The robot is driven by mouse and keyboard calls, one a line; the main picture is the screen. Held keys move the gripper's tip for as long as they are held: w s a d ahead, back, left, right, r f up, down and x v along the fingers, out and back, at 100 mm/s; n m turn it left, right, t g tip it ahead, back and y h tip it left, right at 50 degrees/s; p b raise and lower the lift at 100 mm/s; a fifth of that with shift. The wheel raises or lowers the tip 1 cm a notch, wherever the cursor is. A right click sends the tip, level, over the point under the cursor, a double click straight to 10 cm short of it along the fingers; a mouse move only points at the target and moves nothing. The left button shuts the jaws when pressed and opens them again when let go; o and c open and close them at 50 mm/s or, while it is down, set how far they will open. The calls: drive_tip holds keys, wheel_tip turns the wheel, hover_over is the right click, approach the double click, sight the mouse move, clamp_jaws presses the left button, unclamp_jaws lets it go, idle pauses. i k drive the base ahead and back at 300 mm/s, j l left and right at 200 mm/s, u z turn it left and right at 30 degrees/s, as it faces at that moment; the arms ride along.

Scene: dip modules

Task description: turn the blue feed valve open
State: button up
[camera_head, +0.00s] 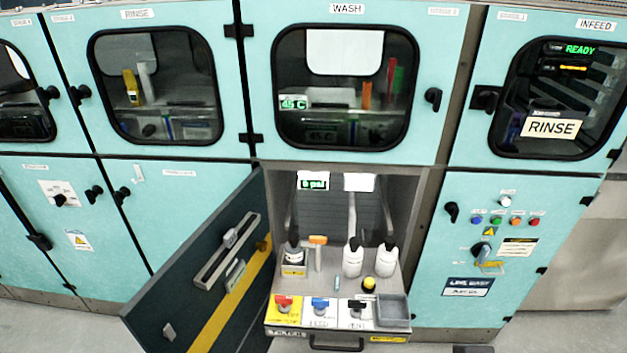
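The blue feed valve (320,303) has a blue handle and sits on a white labelled plate on the pulled-out shelf, low in the middle of the head view. The handle lies roughly crosswise in the picture; its exact angle is too small to tell. A red-handled valve (284,301) on a yellow plate is just left of it, and a black-handled valve (358,305) on a white plate is just right. A small green display (313,183) above reads what looks like 0 psi. My gripper is not in view.
An open dark cabinet door (180,285) with a yellow stripe swings out left of the shelf. White bottles (387,260), an orange-topped tool (317,248) and a yellow button (369,284) stand behind the valves. A grey tray (393,322) is at the right, a drawer handle (337,346) in front.

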sight(320, 303)
drive_tip(key=i+j+u, duration=0.15)
drive_tip(key=j+u, duration=0.25)
drive_tip(key=i+j+u, duration=0.1)
drive_tip(key=u, duration=0.25)
drive_tip(key=i+j+u, duration=0.15)
drive_tip(key=i+u, duration=0.25)
drive_tip(key=k, duration=0.1)
